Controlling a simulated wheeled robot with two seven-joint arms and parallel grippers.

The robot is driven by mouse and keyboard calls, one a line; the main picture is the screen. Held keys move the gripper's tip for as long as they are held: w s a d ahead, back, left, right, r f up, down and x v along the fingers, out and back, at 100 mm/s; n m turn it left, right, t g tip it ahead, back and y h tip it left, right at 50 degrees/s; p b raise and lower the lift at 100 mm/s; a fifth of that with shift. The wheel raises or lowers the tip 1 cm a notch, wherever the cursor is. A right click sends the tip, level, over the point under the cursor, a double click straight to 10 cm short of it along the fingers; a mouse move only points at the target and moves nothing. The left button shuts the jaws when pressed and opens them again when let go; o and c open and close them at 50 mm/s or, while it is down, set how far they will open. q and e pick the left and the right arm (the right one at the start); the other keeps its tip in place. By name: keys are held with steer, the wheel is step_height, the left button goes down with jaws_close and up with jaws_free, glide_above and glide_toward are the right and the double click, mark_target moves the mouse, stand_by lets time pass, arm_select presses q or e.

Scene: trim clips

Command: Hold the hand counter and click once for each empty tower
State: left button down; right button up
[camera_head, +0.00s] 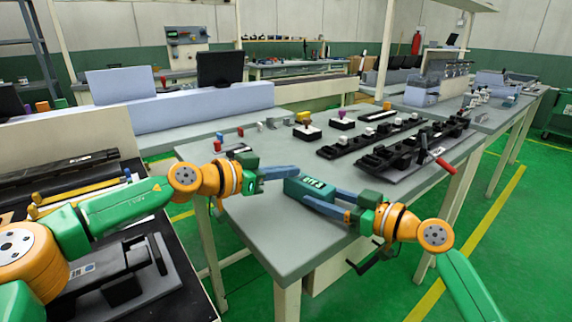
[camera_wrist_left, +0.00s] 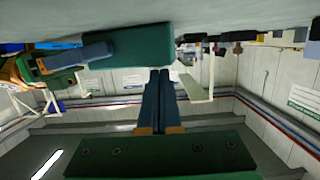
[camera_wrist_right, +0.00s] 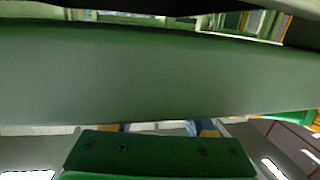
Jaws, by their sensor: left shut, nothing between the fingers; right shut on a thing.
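The hand counter (camera_head: 311,187) is a green box with light markings on its face, above the front part of the grey table. My right gripper (camera_head: 318,196) is shut on it from the right, one finger on each side. In the left wrist view the counter (camera_wrist_left: 130,46) hangs across the top, with the right gripper's finger (camera_wrist_left: 78,58) at its left. My left gripper (camera_head: 297,170) is shut and empty, its tips close to the counter's far edge. Contact cannot be told. In the right wrist view a close grey-green surface, apparently the counter (camera_wrist_right: 160,72), fills the middle.
The grey table (camera_head: 262,228) is bare at the front. Black rails with dark blocks (camera_head: 372,143) lie at the right, with a red-handled lever (camera_head: 437,160). Small black stands (camera_head: 307,132) with coloured tops stand behind. Which towers are empty cannot be told.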

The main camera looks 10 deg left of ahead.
arm_select(q)
steer(key=shift+s+f, duration=0.1)
steer(key=shift+f, duration=0.25)
steer(key=shift+r, duration=0.2)
arm_select(e)
steer(key=shift+r, duration=0.1)
steer(key=shift+w+f, duration=0.2)
steer(key=shift+w, duration=0.05)
arm_select(q)
steer(key=s+a+r, duration=0.6)
steer(key=s+a, duration=0.1)
steer(key=shift+r, duration=0.4)
arm_select(e)
steer(key=shift+s, duration=0.1)
steer(key=o, duration=1.1)
steer(key=shift+c, duration=0.2)
arm_select(q)
steer(key=shift+w, duration=0.15)
